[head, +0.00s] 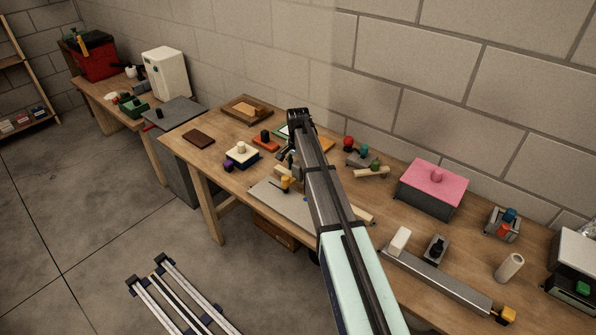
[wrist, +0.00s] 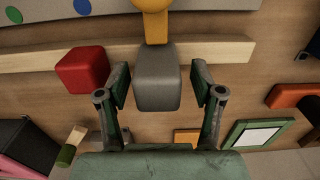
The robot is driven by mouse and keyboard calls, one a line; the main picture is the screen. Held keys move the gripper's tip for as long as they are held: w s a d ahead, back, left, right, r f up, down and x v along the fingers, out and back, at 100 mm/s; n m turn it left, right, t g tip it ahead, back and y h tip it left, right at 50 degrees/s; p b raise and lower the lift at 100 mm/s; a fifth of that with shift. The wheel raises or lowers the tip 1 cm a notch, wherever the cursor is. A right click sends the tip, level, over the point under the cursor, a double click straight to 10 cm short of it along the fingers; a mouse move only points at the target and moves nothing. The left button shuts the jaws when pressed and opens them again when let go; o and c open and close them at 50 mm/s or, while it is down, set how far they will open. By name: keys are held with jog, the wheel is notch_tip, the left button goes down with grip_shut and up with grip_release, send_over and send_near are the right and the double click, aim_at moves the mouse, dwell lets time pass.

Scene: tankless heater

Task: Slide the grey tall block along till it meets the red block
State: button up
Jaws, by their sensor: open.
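In the wrist view the grey tall block (wrist: 157,80) stands against a long pale wooden strip (wrist: 220,50). The red block (wrist: 82,70) is to its left beside the same strip, with a clear gap between the two. My gripper (wrist: 160,84) is open, one finger on each side of the grey block, with narrow gaps visible; contact cannot be told. In the head view my arm hides both blocks.
The wooden workbench (head: 390,205) carries a brown tray (head: 247,109), a pink-topped box (head: 433,187) and a long grey rail (head: 440,280). In the wrist view a green frame (wrist: 258,134) and an orange piece (wrist: 292,96) lie to the right. Bare wood shows between the blocks.

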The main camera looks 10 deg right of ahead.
aim_at(298, 164)
notch_tip(298, 164, up, 11)
jog(key=shift+f, duration=0.1)
dwell(0.3)
